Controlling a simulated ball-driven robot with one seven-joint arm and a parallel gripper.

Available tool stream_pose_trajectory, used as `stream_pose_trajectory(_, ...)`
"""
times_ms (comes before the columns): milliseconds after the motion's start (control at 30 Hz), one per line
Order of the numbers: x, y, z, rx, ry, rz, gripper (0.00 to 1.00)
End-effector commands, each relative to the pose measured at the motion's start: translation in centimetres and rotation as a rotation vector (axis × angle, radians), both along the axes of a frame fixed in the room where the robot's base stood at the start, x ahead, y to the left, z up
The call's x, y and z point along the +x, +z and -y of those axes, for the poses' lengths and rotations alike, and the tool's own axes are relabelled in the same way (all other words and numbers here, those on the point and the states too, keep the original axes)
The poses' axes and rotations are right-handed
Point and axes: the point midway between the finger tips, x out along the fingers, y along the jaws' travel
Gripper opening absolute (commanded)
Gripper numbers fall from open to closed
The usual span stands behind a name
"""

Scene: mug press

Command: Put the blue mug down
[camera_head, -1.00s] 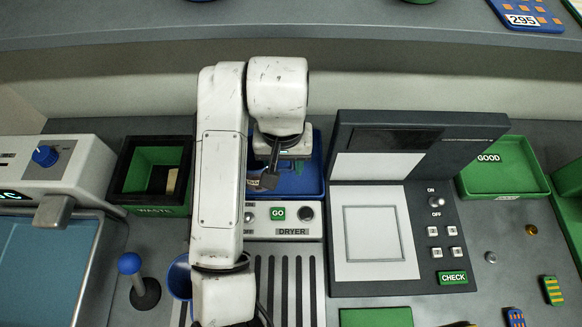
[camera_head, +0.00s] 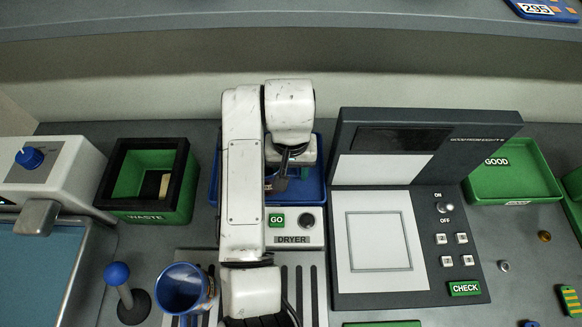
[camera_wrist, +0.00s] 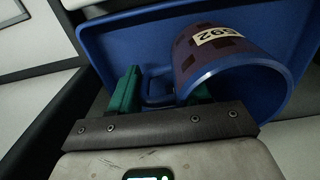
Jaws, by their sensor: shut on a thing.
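A blue mug (camera_wrist: 225,60) with a brown patterned outside and a white number label lies tilted in the wrist view, its rim toward the camera. My gripper (camera_wrist: 160,88) has its green fingers at the mug's handle and is shut on it. The mug is over or in a blue tray (camera_wrist: 110,38); I cannot tell whether it touches the tray floor. In the head view my gripper (camera_head: 288,172) is above the blue tray (camera_head: 310,192) behind the dryer panel, and the mug (camera_head: 270,183) is mostly hidden by my arm.
Another blue mug (camera_head: 182,288) stands at the front left, beside a blue-knobbed lever (camera_head: 118,275). The green waste bin (camera_head: 150,185) is left of the tray. The check machine (camera_head: 385,240) is close on the right, with the green GOOD tray (camera_head: 510,175) beyond.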

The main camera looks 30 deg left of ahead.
Motion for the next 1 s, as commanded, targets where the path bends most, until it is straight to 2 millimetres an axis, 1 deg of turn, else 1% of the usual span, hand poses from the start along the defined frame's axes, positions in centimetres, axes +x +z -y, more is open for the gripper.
stream_pose_trajectory(133, 0.0, -0.2, 0.0, 0.001, 0.0, 0.001, 0.0)
stream_pose_trajectory(167, 0.0, -0.3, 0.0, 0.0, 0.0, 0.0, 0.48)
stream_pose_trajectory(400, 0.0, -0.2, 0.0, 0.0, 0.0, 0.0, 0.71)
stream_pose_trajectory(433, 0.0, -0.2, 0.0, 0.0, 0.0, 0.0, 0.73)
stream_pose_trajectory(633, 0.0, -0.2, 0.0, 0.0, 0.0, 0.0, 0.73)
stream_pose_trajectory(767, 0.0, 0.5, 0.0, 0.001, 0.0, 0.0, 0.73)
stream_pose_trajectory(867, 0.1, 1.8, -0.1, 0.002, 0.0, 0.002, 0.73)
stream_pose_trajectory(1000, 0.1, 4.3, -0.1, 0.002, 0.0, 0.002, 0.73)
